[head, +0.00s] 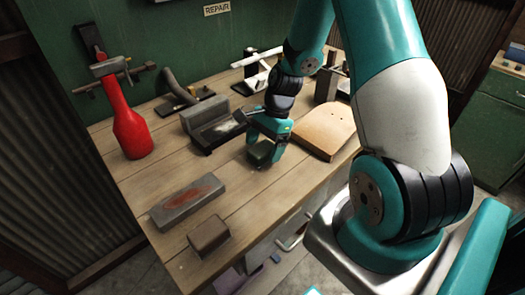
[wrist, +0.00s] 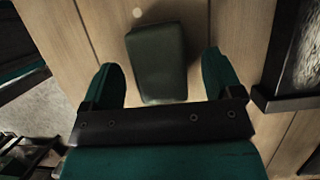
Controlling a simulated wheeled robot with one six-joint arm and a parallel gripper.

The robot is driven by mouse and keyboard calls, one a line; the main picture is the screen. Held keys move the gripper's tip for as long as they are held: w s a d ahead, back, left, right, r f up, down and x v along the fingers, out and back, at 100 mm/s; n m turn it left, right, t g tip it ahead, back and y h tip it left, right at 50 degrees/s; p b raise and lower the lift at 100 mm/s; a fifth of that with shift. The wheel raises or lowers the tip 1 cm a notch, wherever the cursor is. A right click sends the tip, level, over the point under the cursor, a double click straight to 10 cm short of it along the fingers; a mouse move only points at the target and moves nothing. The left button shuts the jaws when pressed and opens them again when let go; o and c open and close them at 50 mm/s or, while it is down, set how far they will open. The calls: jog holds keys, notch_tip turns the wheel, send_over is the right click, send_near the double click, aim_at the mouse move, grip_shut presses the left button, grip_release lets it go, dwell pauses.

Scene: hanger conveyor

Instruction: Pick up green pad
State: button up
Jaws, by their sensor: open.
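The green pad (wrist: 157,62) is a small dark green block lying on the wooden bench. In the wrist view it sits ahead of and between the two fingers, with a gap to each. My gripper (wrist: 165,82) is open and empty. In the head view the pad (head: 262,153) lies right at the fingertips of my gripper (head: 268,146), which points down at the bench. The fingers partly hide the pad there, and I cannot tell whether they touch it.
A grey vise (head: 207,119) stands just left of my gripper, and a tan board (head: 323,127) lies to its right. A red bottle (head: 130,128), a grey stone block (head: 187,200) and a brown block (head: 208,236) are on the bench (head: 250,205). Bare wood lies in front of the pad.

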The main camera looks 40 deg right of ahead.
aim_at(263, 148)
jog(key=shift+x, duration=0.85)
jog(key=c, duration=1)
jog(key=shift+r, duration=0.1)
notch_tip(263, 148, up, 20)
jog(key=shift+f, duration=0.1)
jog(key=shift+o, duration=0.3)
